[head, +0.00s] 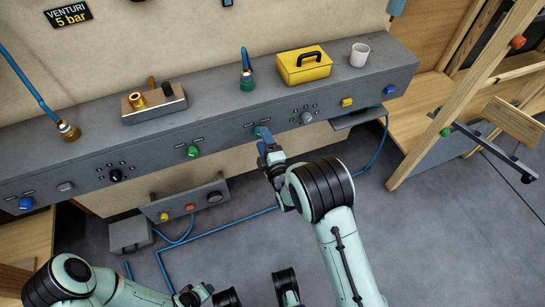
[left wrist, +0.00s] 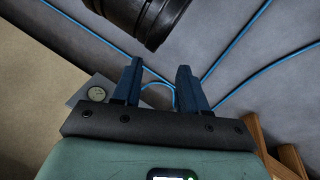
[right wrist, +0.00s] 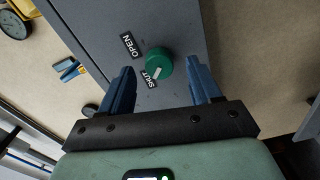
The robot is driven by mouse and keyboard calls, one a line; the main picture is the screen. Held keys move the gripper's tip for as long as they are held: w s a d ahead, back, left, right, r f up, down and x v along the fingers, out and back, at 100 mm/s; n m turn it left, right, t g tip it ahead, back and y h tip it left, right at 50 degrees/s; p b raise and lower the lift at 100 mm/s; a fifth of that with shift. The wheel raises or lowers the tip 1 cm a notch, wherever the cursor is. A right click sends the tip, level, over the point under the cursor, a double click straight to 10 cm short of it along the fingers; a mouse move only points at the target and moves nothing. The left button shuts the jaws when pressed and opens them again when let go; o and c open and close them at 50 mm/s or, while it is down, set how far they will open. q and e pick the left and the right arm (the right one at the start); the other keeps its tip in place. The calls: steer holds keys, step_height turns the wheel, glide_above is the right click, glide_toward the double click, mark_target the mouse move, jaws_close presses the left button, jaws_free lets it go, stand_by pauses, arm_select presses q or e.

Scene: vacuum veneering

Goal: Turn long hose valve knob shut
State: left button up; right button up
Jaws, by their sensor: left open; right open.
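A green valve knob (head: 258,130) sits on the front face of the long grey console (head: 225,115), right of centre. In the right wrist view the green knob (right wrist: 159,63) stands between plates marked OPEN and SHUT, and its pale pointer mark faces the SHUT plate. My right gripper (head: 265,143) is at this knob; its open blue fingers (right wrist: 155,88) lie to either side of it in the picture, with no clear contact. A second green knob (head: 193,151) is further left on the console. My left gripper (left wrist: 160,82) is open and empty, away from the console knobs.
On the console top stand a hose fitting (head: 68,130), a metal block with brass parts (head: 155,102), another blue-topped fitting (head: 247,78), a yellow box (head: 304,66) and a white cup (head: 359,55). A lower control box (head: 185,203) and blue hoses (head: 215,224) are below.

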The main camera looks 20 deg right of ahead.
arm_select(q)
steer(key=shift+s+d+r+g+p, duration=0.2)
steer(key=shift+s+d+r+p, duration=0.2)
steer(key=shift+s, duration=0.25)
steer(key=shift+s+d+r+g+p, duration=0.2)
steer(key=shift+s+d+r+p, duration=0.05)
steer(key=shift+s+r, duration=0.3)
arm_select(e)
steer(key=s, duration=1.1)
steer(key=shift+s+d, duration=0.2)
